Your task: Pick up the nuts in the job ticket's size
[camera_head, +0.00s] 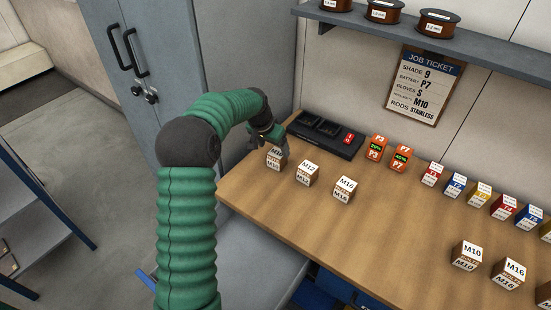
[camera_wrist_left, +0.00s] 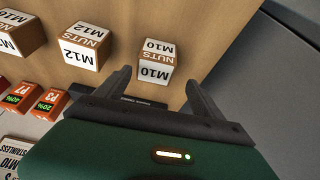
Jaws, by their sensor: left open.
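The job ticket (camera_head: 424,86) on the wall shows M10 on a line with small, unclear wording. The M10 nuts box (camera_wrist_left: 156,60) is a small white and brown cube. In the head view this nuts box (camera_head: 274,163) stands at the table's left end, its top partly hidden by my left gripper (camera_head: 272,140). In the left wrist view the open fingers of the gripper (camera_wrist_left: 157,80) lie either side of the box's near end; I cannot tell whether they touch it. The M12 nuts box (camera_head: 307,174) and M16 box (camera_head: 344,190) stand to its right. My right gripper is not in view.
A black charger tray (camera_head: 333,141) lies behind the boxes, with orange P3 (camera_head: 376,148) and P7 (camera_head: 400,157) batteries beside it. Several coloured boxes stand further right. An M10 bolts box (camera_head: 466,255) stands at front right. The table's middle is clear.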

